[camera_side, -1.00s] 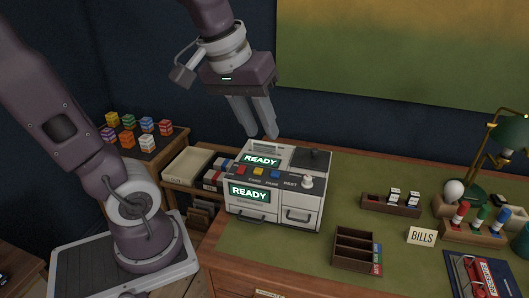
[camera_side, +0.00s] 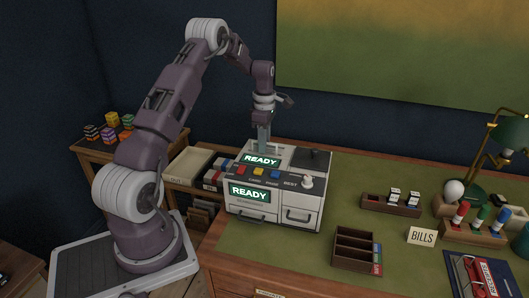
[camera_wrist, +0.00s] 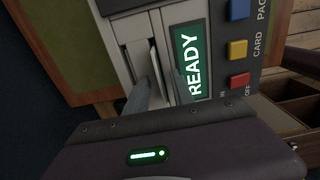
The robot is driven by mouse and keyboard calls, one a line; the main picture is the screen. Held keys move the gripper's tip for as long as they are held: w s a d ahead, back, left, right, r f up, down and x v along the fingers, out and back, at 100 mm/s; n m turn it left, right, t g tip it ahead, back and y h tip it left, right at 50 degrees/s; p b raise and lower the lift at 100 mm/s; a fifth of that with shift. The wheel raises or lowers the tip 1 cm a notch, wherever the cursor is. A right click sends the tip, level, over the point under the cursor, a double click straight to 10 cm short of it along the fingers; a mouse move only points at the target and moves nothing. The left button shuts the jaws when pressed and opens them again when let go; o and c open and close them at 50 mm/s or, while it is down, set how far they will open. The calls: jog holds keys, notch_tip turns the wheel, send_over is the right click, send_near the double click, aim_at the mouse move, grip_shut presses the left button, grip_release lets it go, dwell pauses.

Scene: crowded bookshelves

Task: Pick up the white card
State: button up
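A thin white card (camera_wrist: 154,59) stands edge-up at the slot in the top of the grey machine (camera_wrist: 115,45), beside the lit READY display (camera_wrist: 188,63), in the wrist view. My gripper (camera_wrist: 162,78) points down at this slot, one finger on each side of the card. A gap shows between the fingers, and I see no clear contact with the card. In the side view, my gripper (camera_side: 264,150) is low behind the upper READY screen (camera_side: 261,160) of the machine (camera_side: 272,215). There the fingers overlap and the card cannot be made out.
A cream BILLS sign (camera_side: 421,236) stands on the green desk (camera_side: 370,170). A dark divided box (camera_side: 357,250) is right of the machine. Further right are stamps, a green lamp (camera_side: 509,130) and a ball (camera_side: 453,190). Trays (camera_side: 190,165) and coloured blocks are left.

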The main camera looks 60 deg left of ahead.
jog(key=shift+f, duration=0.25)
grip_shut()
notch_tip(320, 180, up, 10)
jog(key=shift+r, duration=0.1)
dwell(0.4)
